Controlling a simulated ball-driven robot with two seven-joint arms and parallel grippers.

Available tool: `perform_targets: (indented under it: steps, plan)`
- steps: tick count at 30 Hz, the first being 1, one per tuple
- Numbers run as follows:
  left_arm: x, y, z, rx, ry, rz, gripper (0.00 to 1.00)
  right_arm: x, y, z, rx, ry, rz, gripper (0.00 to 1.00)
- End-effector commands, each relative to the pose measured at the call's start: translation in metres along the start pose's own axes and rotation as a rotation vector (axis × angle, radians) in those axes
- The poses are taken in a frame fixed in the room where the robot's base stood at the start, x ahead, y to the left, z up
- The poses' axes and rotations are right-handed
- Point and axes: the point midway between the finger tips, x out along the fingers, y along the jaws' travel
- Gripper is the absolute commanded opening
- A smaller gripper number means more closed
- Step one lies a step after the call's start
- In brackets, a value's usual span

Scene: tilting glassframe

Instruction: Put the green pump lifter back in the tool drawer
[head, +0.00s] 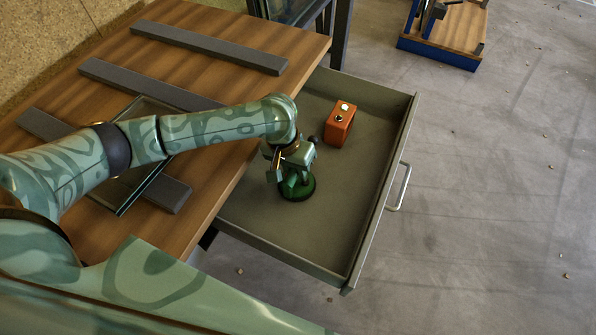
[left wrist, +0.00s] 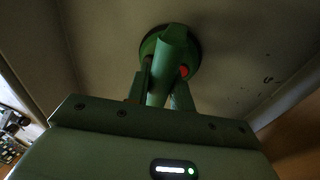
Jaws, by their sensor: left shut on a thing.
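The green pump lifter (head: 298,187) is in the open tool drawer (head: 335,230), toward its near left side. Its round base is low against the drawer floor; I cannot tell for sure whether it touches. My left gripper (head: 285,164) is shut on the lifter from above. In the left wrist view the lifter (left wrist: 178,52) has a round green base and a red button, and its body sits between the fingers of my left gripper (left wrist: 160,88). My right gripper is not in view.
An orange box (head: 340,124) stands in the drawer behind the lifter. The wooden table (head: 210,65) with dark bars (head: 210,48) and a glass pane (head: 145,190) lies left of the drawer. The drawer's front and right part is bare. A blue-edged wooden platform (head: 445,40) stands farther back.

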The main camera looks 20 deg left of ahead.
Motion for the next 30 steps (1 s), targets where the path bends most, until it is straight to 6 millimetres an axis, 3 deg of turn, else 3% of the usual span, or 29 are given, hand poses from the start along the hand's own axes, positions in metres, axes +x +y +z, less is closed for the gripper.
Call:
perform_targets:
  steps: [1, 11, 12, 14, 24, 30]
  plan:
    - [0.008, -0.001, 0.000, -0.001, 0.000, 0.001, 0.00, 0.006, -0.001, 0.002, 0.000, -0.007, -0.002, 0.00]
    - [0.004, -0.001, -0.001, -0.001, 0.004, 0.000, 0.00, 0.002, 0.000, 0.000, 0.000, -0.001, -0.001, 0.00]
    - [0.005, -0.001, 0.000, -0.001, 0.003, 0.000, 0.28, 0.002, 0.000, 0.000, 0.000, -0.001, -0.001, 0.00]
    - [0.005, -0.001, 0.000, 0.000, 0.003, 0.000, 0.45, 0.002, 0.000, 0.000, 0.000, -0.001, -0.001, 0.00]
    - [0.003, -0.001, -0.001, 0.000, 0.003, 0.000, 0.45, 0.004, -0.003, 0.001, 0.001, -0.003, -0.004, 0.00]
    - [-0.042, 0.001, -0.002, 0.000, 0.011, -0.001, 0.45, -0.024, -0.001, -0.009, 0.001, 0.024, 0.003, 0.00]
